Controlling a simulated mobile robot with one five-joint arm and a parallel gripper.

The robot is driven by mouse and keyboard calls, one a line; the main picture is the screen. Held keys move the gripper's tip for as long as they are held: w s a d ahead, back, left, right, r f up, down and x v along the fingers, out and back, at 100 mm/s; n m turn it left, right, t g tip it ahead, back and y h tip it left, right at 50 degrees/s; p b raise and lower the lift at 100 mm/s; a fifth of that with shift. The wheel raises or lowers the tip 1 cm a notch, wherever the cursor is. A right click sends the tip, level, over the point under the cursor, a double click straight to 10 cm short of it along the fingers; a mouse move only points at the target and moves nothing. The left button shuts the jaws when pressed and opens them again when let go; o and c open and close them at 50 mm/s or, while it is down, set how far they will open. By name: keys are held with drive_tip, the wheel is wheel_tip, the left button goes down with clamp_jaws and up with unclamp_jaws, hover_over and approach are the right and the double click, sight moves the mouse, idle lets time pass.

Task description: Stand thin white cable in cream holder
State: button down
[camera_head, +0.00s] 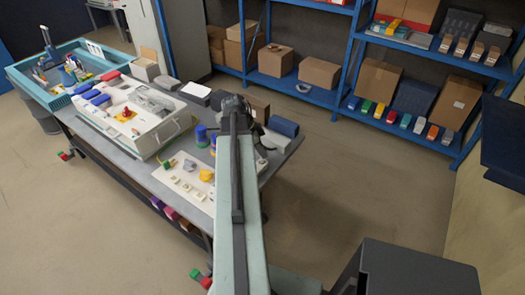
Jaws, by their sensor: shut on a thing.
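My gripper (233,108) is the dark end of my raised arm, over the right part of the grey workbench. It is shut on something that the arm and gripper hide. I cannot make out a thin white cable. No cream holder can be picked out for certain. A cream board (172,182) with several small pale blocks lies at the bench's front edge, left of my arm. A large off-white compartment box (147,150) stands behind and left of it, with blue, red and yellow pieces in it.
A teal tray (45,97) with tools stands at the far left. Blue cylinders (202,135) stand between the off-white box and my arm. A dark blue box (283,127) stands at the bench's right end. Blue shelves (325,98) with cartons line the back.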

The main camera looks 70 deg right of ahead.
drive_tip(key=shift+f, duration=0.4)
drive_tip(key=shift+f+b, duration=1.05)
drive_tip(key=shift+b, duration=0.25)
drive_tip(key=c, duration=1.4)
unclamp_jaws()
drive_tip(key=shift+r, duration=0.1)
drive_tip(key=p+v, duration=0.7)
drive_tip(key=v, duration=0.1)
drive_tip(key=shift+p, duration=0.3)
wheel_tip(320, 180, up, 7)
drive_tip(key=p, duration=0.6)
drive_tip(key=shift+p, duration=0.4)
